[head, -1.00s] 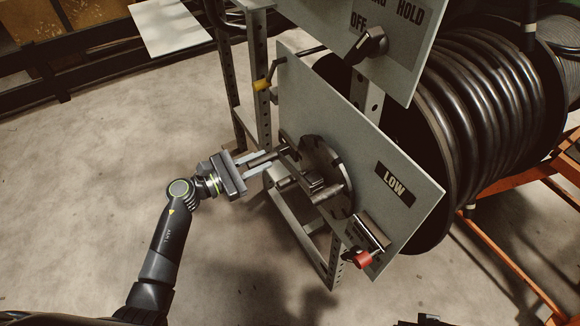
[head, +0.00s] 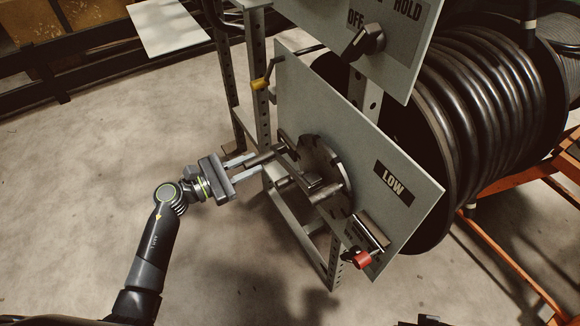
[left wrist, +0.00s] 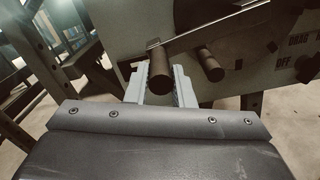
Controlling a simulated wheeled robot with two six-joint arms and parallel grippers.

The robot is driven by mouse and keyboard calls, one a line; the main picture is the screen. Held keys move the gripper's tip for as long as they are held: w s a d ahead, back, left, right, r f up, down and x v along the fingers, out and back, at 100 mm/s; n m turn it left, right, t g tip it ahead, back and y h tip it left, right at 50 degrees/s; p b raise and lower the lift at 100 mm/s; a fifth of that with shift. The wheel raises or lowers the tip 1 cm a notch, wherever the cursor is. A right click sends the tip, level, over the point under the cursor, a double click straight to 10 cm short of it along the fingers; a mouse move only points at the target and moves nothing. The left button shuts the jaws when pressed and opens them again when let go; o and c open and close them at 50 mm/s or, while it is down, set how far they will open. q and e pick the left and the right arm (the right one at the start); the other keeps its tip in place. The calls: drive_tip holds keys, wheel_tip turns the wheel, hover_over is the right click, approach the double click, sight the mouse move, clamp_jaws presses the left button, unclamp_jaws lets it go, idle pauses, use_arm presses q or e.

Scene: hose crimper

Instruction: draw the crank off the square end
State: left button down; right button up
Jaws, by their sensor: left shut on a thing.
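The crank is a grey metal bar (head: 299,164) in front of a round dark disc (head: 335,170) on a grey panel. Its round handle (head: 260,158) sticks out toward my left gripper (head: 250,164). In the left wrist view the handle (left wrist: 160,70) stands end-on between the two pale fingers (left wrist: 160,88), which are shut on it. A second round stub (left wrist: 211,66) shows beside it, to the right. The square end cannot be made out behind the crank. My right gripper is not clearly in view.
A hose reel (head: 475,120) stands behind. The floor (head: 90,200) at left is clear.

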use_arm(q)
drive_tip(key=shift+s+a+f, duration=0.35)
drive_tip(key=shift+a+f, duration=0.1)
drive_tip(key=v, duration=0.2)
drive_tip(key=b+v, duration=0.1)
drive_tip(key=v, duration=0.1)
drive_tip(key=shift+r, duration=0.2)
idle(0.9)
drive_tip(key=shift+w, duration=0.1)
drive_tip(key=c, duration=1.7)
unclamp_jaws()
drive_tip(key=shift+d+r, duration=0.1)
